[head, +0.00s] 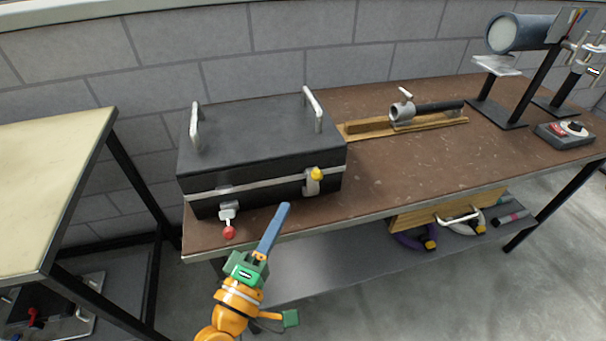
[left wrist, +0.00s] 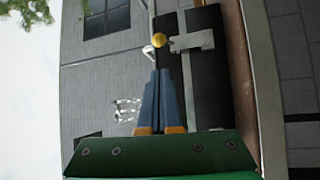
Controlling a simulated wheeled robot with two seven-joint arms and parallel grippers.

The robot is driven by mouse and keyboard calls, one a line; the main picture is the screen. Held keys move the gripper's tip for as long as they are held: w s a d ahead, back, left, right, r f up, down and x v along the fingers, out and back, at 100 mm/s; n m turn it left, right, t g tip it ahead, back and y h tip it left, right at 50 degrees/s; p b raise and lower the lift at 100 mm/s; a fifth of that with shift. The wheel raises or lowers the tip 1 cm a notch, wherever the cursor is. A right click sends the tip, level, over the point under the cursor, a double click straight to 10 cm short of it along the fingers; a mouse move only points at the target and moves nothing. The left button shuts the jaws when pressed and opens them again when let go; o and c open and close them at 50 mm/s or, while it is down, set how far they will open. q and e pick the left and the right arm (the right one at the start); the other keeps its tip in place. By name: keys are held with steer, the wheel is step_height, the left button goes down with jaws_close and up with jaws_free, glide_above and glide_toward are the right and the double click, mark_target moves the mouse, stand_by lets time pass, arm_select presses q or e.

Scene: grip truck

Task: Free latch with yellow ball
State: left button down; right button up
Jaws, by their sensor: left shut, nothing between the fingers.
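The black case (head: 262,130) stands on the brown workbench with its lid down and two metal handles on top. The latch with the yellow ball (head: 316,174) is on the right of its front face, ball up near the lid seam. The yellow ball also shows in the left wrist view (left wrist: 159,40), beside the metal latch plate (left wrist: 193,41). My left gripper (head: 284,206) is shut and empty. Its blue fingertips are below and left of the yellow ball in the head view, apart from it. My right gripper is not in view.
A second latch with a red ball (head: 229,232) hangs down at the case's front left. A wooden fixture with a clamp (head: 403,111) lies right of the case. A pale table (head: 50,190) stands left across a gap. The bench front (head: 400,190) right of the case is clear.

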arm_select(q)
steer(key=p, duration=0.1)
glide_toward(312, 157)
steer(key=x, duration=0.4)
steer(key=shift+w+d+r, duration=0.1)
steer(key=shift+w+r, duration=0.05)
steer(key=shift+w, duration=0.2)
